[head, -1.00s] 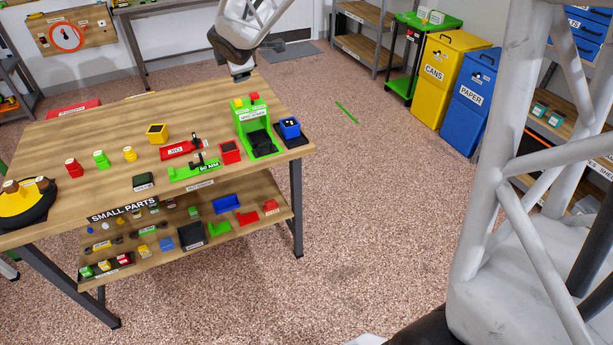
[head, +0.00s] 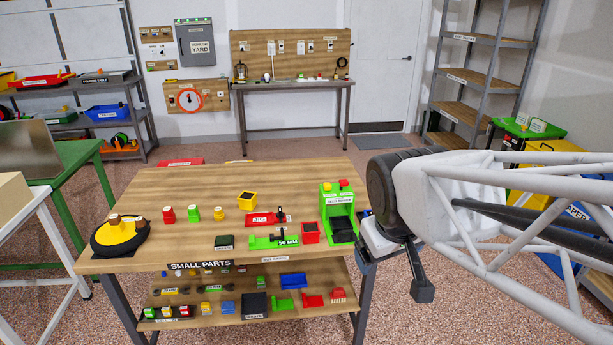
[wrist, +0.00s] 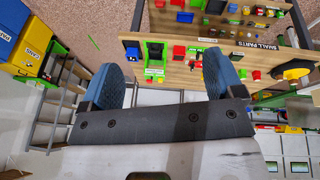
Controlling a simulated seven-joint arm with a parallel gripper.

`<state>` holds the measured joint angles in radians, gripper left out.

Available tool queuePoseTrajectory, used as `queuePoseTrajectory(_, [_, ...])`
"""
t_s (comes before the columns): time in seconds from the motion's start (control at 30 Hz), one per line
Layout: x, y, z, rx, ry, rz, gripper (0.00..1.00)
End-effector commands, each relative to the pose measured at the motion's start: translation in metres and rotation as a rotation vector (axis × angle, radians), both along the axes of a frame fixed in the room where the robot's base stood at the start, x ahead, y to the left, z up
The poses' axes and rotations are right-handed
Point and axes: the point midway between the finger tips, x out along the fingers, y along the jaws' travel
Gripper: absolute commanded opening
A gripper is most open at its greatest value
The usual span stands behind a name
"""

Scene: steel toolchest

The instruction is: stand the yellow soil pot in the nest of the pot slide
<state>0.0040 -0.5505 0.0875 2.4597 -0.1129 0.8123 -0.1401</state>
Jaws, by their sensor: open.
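A yellow square pot with a dark top (head: 247,201), which I take as the soil pot, stands upright on the wooden table, behind the red fixture. A green stand (head: 338,205) with a black bed stands at the table's right end; it also shows in the wrist view (wrist: 154,55). I cannot tell whether this is the pot slide, and its label is unreadable. My gripper (wrist: 165,85) is open and empty, its blue-padded fingers wide apart. In the head view my gripper (head: 420,275) hangs right of the table, apart from the pot and stand.
A red open box (head: 310,232) stands beside the green stand. A red fixture (head: 265,218) and a green 50 MM fixture (head: 272,241) lie near the middle. A blue pot (wrist: 132,53) is at the table end. Small knobbed pieces (head: 194,213) and a yellow-black turntable (head: 118,234) are left.

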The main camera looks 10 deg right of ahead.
Motion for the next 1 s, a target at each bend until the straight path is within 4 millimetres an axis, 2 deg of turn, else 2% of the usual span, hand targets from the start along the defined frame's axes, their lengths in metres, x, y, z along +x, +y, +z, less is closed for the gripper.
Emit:
queuePoseTrajectory(0.03, [-0.016,0.002,-0.003,0.029,0.017,-0.044,0.87])
queuePoseTrajectory(0.1, [-0.034,0.005,-0.007,0.066,0.04,-0.097,0.87])
queuePoseTrajectory(0.3, [-0.063,0.011,-0.015,0.127,0.085,-0.191,0.87])
queuePoseTrajectory(0.63, [-0.067,0.012,-0.017,0.135,0.093,-0.204,0.87])
queuePoseTrajectory(0.67, [-0.067,0.012,-0.017,0.135,0.093,-0.204,0.91])
queuePoseTrajectory(1.0, [-0.066,0.012,-0.016,0.135,0.092,-0.201,0.92])
